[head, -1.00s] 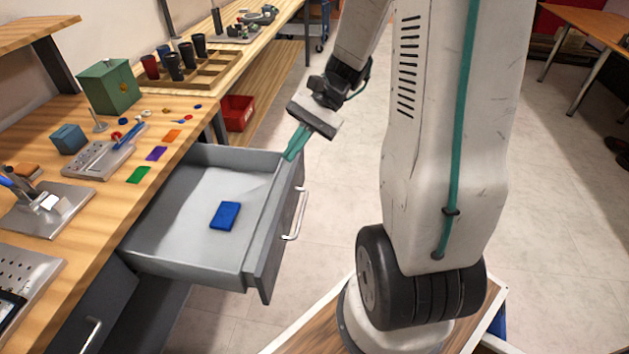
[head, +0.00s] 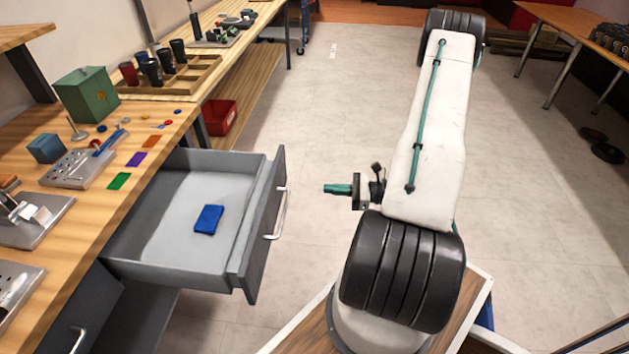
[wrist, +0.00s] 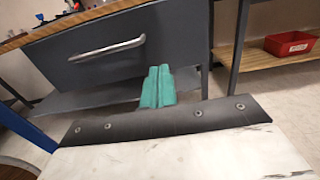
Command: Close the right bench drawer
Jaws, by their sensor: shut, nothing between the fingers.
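The right bench drawer (head: 190,255) is pulled far out from under the wooden bench, with a blue block (head: 208,219) lying inside it. Its dark front panel carries a light bar handle (head: 278,214). My gripper (head: 328,188) is shut and empty, to the right of the drawer front, with clear air between them. In the wrist view the teal fingers (wrist: 157,88) are together and point at the dark drawer front (wrist: 85,62). There the handle (wrist: 107,48) is above and left of the fingertips. The exact gap to the panel is hard to tell.
The bench top (head: 150,165) holds a green box (head: 88,95), small coloured tiles and a wooden rack of cups (head: 175,80). A red bin (head: 219,117) sits on the low shelf behind the drawer.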

